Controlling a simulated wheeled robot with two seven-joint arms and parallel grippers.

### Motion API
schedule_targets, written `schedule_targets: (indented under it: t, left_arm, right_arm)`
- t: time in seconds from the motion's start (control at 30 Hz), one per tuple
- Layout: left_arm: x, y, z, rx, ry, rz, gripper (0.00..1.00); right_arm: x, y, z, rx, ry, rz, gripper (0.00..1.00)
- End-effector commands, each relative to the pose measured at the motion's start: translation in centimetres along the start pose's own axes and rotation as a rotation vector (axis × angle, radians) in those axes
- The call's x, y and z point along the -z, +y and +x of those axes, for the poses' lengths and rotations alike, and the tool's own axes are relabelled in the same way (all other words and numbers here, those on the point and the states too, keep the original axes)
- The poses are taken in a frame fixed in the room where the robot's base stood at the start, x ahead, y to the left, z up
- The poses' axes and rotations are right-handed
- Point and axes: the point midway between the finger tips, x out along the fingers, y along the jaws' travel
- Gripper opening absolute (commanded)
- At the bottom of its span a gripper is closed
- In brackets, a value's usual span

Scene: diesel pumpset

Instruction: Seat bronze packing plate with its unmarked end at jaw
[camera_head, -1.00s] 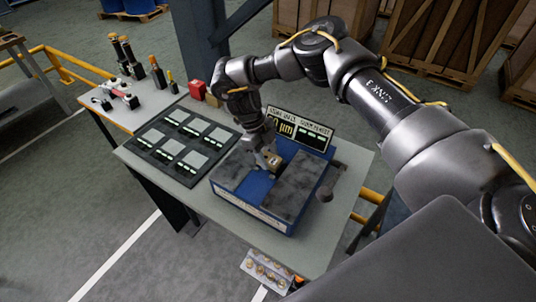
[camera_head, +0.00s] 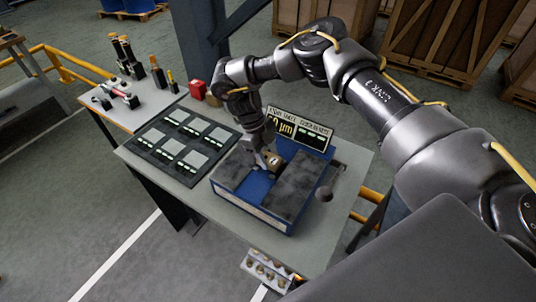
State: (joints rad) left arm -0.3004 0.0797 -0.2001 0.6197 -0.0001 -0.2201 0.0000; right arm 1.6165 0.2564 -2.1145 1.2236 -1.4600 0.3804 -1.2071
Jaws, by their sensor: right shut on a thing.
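My right gripper (camera_head: 270,163) points down over the blue vise-like fixture (camera_head: 254,213) on the grey table. It is shut on a small bronze plate (camera_head: 273,159), seen between the fingers at the gap between the fixture's two dark top blocks. The plate's marked and unmarked ends are too small to tell apart. I cannot tell whether the plate touches the fixture. A round-ended handle (camera_head: 323,194) sticks out at the fixture's right. My left gripper is not in view.
A display panel (camera_head: 300,129) stands behind the fixture. A dark board with several light plates (camera_head: 182,144) lies to its left. A red block (camera_head: 196,88) and several tools (camera_head: 130,62) stand farther back. A tray of round parts (camera_head: 266,268) sits below the table's front edge.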

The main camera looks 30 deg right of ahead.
Motion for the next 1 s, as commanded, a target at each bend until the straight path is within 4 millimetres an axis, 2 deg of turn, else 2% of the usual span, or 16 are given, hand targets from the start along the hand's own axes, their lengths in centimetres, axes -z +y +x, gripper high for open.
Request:
schedule_targets:
  t: [0.67,0.7,0.87,1.0]
  left_arm:
    - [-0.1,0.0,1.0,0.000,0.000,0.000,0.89]
    - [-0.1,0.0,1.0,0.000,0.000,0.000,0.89]
    - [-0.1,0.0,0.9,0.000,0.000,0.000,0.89]
    - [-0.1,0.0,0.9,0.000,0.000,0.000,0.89]
  right_arm:
    - [-0.6,0.0,1.3,0.001,-0.001,0.001,0.02]
    - [-0.6,0.0,1.2,0.001,-0.001,0.001,0.48]
    - [-0.6,0.0,1.2,0.000,0.000,0.000,0.69]
    - [-0.6,0.0,1.3,0.000,0.000,0.000,0.71]
